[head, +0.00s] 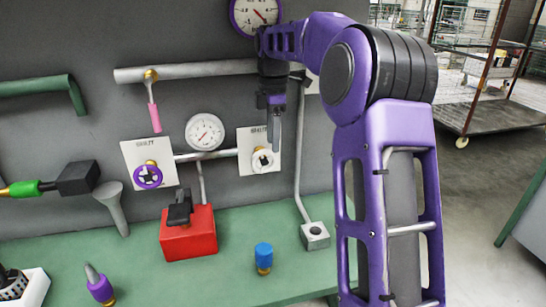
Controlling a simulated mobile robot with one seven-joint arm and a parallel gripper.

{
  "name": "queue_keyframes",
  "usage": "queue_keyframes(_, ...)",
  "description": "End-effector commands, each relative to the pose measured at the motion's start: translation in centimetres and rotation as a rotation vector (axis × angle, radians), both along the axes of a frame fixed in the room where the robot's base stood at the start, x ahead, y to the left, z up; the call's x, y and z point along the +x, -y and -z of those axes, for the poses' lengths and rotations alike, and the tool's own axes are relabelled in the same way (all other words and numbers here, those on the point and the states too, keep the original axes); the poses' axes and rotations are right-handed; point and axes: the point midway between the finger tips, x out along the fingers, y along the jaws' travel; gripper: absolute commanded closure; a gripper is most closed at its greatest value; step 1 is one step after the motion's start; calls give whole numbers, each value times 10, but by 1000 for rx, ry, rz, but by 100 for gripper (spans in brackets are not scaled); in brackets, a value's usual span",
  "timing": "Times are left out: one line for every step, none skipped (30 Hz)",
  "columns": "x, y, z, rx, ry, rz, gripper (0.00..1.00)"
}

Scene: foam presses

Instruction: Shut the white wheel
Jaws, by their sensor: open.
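The white wheel (262,161) is a small round handwheel with a brass centre. It sits on the right white plate (245,138) of the grey wall panel, at the end of a short horizontal pipe. My gripper (274,135) points downward in front of that plate, just above and slightly right of the wheel. Its fingers look apart from the wheel, though the depth gap is hard to judge. The gripper is open with nothing seen between the fingers. The plate's lettering is partly readable at best.
A purple wheel (148,176) is on the left plate, with a gauge (205,132) between. A red box (188,235) with a black lever, a blue-capped fitting (263,257) and a grey block (314,236) stand on the green bench (215,283). A pink-handled lever (155,117) hangs from the upper pipe.

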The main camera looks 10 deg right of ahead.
Motion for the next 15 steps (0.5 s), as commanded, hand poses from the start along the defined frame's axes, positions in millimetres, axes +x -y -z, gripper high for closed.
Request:
queue_keyframes(-1, 0, 11, 0, -4, 0, 52)
queue_keyframes(-1, 0, 17, 0, -4, 0, 52)
queue_keyframes(-1, 0, 24, 0, -3, 1, 52)
queue_keyframes(-1, 0, 29, 0, -3, 1, 52)
queue_keyframes(-1, 0, 34, 0, -3, 1, 52)
queue_keyframes(0, 0, 40, 0, -2, 1, 52)
queue_keyframes(0, 0, 44, 0, -3, 1, 52)
queue_keyframes(0, 0, 47, -1, -2, 1, 52)
queue_keyframes(0, 0, 50, -1, -1, 2, 52)
queue_keyframes(0, 0, 53, -1, -1, 2, 52)
queue_keyframes(0, 1, 54, -1, -1, 2, 52)
queue_keyframes(0, 1, 56, -1, -1, 2, 52)
queue_keyframes(0, 1, 57, -1, 0, 2, 52)
queue_keyframes(0, 1, 58, -1, 0, 2, 52)
queue_keyframes(0, 1, 59, -1, 1, 2, 52)
